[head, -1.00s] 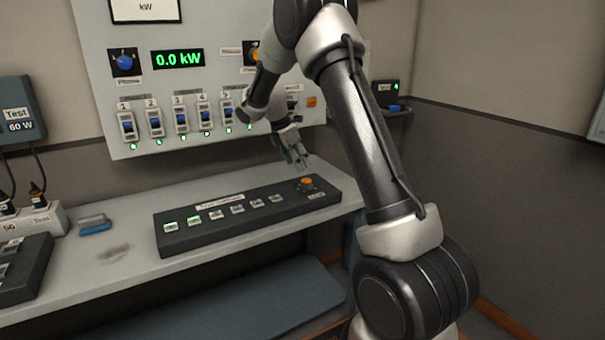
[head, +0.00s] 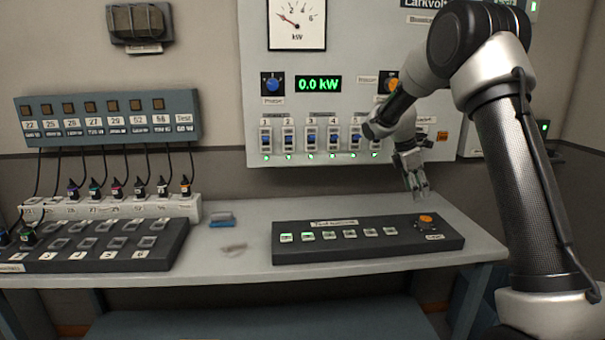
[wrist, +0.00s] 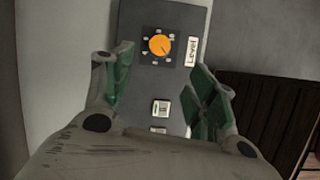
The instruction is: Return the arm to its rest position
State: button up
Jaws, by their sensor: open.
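My gripper (head: 420,192) hangs at the right side in the head view, above the far right part of the bench and close to the orange level knob (head: 426,219). In the wrist view my gripper (wrist: 163,95) has its green-padded fingers wide apart with nothing between them touching. The orange knob (wrist: 160,45) shows past the fingertips, on the dark fader console (head: 290,247). The gripper looks apart from the console. My arm is bent, with its elbow high at the right.
A wall panel (head: 350,95) with a dial, a 0.0 kW display and several switches stands behind the bench (head: 240,262). A dark button board (head: 150,262), a plug strip (head: 120,208) and a blue-handled item (head: 222,221) are to the left. A small shelf box is at the right.

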jog(key=s+a+f+m+g, duration=0.1)
jog(key=s+f+m, duration=0.2)
jog(key=s+m, duration=0.15)
jog(key=s+a+r+m+t+y, duration=0.1)
jog(key=s+r+m, duration=0.3)
jog(key=s, duration=0.8)
jog(key=s+a+r+m+t+y, duration=0.1)
jog(key=s+r+m, duration=0.3)
jog(key=s, duration=0.8)
jog(key=s+a+r+m+t+y, duration=0.1)
jog(key=s+r+m+t+y, duration=0.1)
jog(key=s, duration=0.9)
notch_tip(320, 180, up, 4)
jog(key=shift+s+a+f+m+t, duration=0.1)
jog(key=shift+s+a+m+t, duration=0.4)
jog(key=shift+m, duration=0.55)
jog(key=shift+w+d, duration=0.15)
